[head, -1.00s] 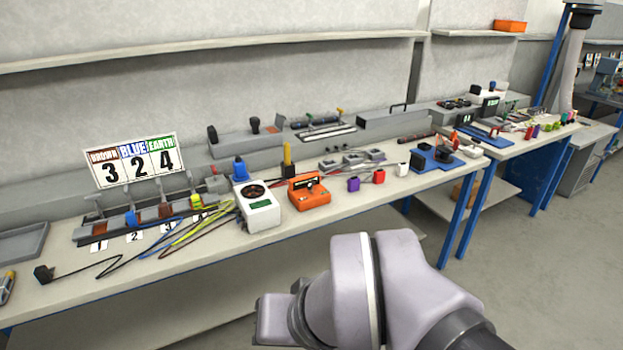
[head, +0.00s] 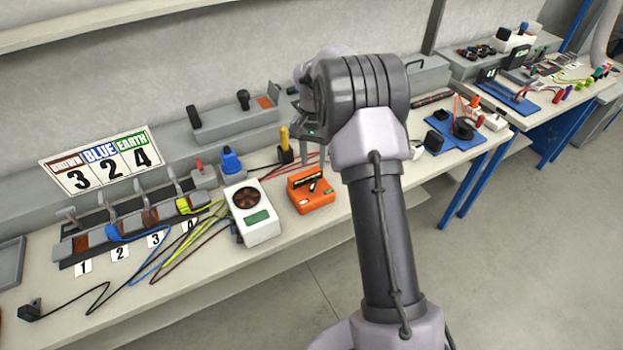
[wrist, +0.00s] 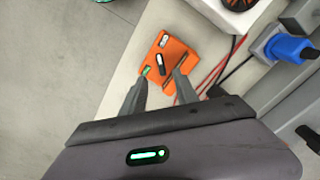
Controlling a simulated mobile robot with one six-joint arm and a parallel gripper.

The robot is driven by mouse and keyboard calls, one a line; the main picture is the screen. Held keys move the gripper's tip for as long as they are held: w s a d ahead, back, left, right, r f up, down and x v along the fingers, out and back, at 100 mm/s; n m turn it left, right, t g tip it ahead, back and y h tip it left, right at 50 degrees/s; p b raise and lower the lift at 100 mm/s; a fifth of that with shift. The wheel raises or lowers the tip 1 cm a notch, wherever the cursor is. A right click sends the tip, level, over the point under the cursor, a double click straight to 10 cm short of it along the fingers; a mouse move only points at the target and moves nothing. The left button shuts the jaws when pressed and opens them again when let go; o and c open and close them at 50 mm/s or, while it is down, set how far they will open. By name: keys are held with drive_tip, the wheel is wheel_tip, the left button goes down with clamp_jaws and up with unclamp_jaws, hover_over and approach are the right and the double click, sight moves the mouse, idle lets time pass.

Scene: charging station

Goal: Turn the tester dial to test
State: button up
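The orange tester (head: 313,190) sits on the bench in the head view, right of a white box. The wrist view shows its orange top (wrist: 176,55) with a dark dial (wrist: 160,65) bearing a pale mark, between a white label and a green label. My gripper (wrist: 158,82) is open and empty, its two fingers apart and pointing at the tester. In the wrist view the fingertips appear just short of the dial; I cannot tell the height gap. In the head view my gripper is mostly hidden by my wrist, above and behind the tester.
A white box (head: 261,229) with a round brown top grille stands left of the tester. A blue plug (head: 231,160) and a yellow-handled part (head: 284,140) stand behind. Wires (head: 170,258) spread left. A number sign (head: 100,162) stands farther left. Bench in front of the tester is clear.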

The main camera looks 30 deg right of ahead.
sight(313, 184)
wheel_tip(313, 184, down, 10)
drive_tip(key=shift+r+b, duration=0.15)
drive_tip(key=shift+b, duration=0.95)
drive_tip(key=shift+w, duration=0.1)
clamp_jaws()
